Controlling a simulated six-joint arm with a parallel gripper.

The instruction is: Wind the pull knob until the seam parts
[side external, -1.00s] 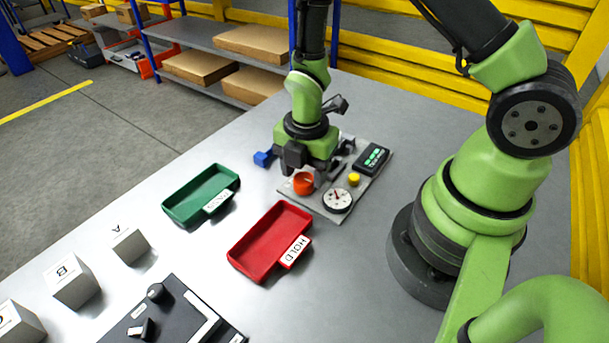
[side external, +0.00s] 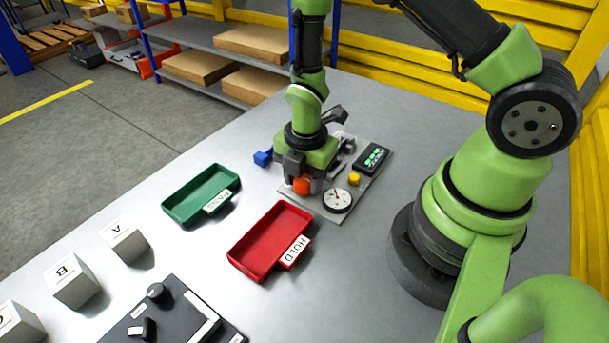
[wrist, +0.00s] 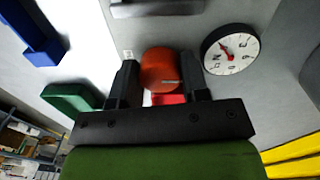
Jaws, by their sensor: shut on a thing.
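The orange-red round knob (side external: 302,187) stands at the front corner of a grey plate (side external: 324,204) on the table. My gripper (side external: 300,181) points down over it with a finger on either side. In the wrist view the knob (wrist: 159,66), with a pale line mark on its face, sits between the fingertips of my gripper (wrist: 161,70), which is shut on it. A round white dial (side external: 337,200) with a red pointer is beside the knob; the dial also shows in the wrist view (wrist: 230,48). I cannot make out a seam; part of the plate is hidden behind my gripper.
On the plate are a yellow button (side external: 354,179) and a black box with green lights (side external: 372,158). A blue part (side external: 263,158) lies beside it. A green tray (side external: 180,217) and a red HOLD tray (side external: 247,273) stand in front. Bare table lies between the trays and my base.

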